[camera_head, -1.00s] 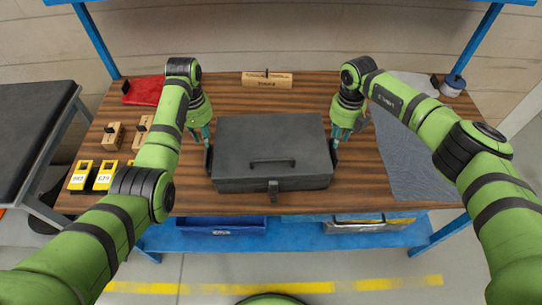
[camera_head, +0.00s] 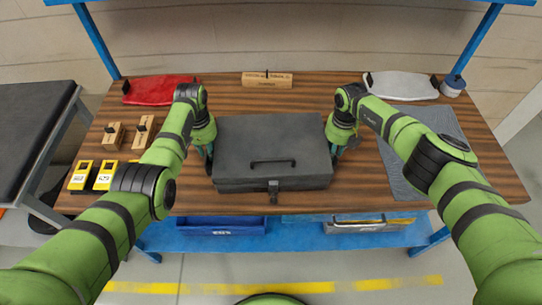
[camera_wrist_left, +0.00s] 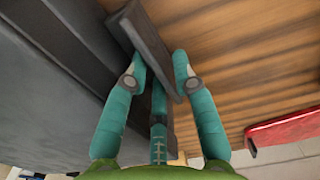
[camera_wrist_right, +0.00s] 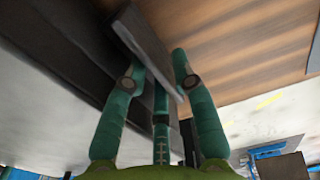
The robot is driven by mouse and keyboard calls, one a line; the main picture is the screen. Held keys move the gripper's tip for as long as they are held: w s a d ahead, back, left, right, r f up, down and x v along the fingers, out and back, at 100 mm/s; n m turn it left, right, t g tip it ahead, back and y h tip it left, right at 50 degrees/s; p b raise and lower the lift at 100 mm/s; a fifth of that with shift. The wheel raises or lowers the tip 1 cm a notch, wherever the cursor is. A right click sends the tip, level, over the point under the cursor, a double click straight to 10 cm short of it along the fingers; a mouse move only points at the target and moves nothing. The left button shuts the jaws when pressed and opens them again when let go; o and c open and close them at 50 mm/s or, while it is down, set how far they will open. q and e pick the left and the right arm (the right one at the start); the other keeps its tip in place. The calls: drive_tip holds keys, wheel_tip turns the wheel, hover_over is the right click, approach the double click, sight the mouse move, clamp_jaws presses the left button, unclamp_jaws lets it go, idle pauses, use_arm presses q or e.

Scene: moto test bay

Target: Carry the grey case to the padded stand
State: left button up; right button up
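The grey case (camera_head: 272,145) lies closed on the wooden bench, with its top handle and front latch facing me. My left gripper (camera_head: 207,160) is low at its left side, and my right gripper (camera_head: 336,156) is low at its right side. In the left wrist view the fingers (camera_wrist_left: 158,62) straddle a dark side handle (camera_wrist_left: 150,45); the right wrist view shows the same around the other handle (camera_wrist_right: 150,45). Whether the fingers press on the handles is unclear. A dark padded stand (camera_head: 32,120) is left of the bench.
Yellow devices (camera_head: 92,175) and small wooden blocks are at the left. A grey mat (camera_head: 435,130) covers the right. Blue posts (camera_head: 95,40) rise at the back corners.

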use_arm(q)
clamp_jaws()
use_arm(e)
clamp_jaws()
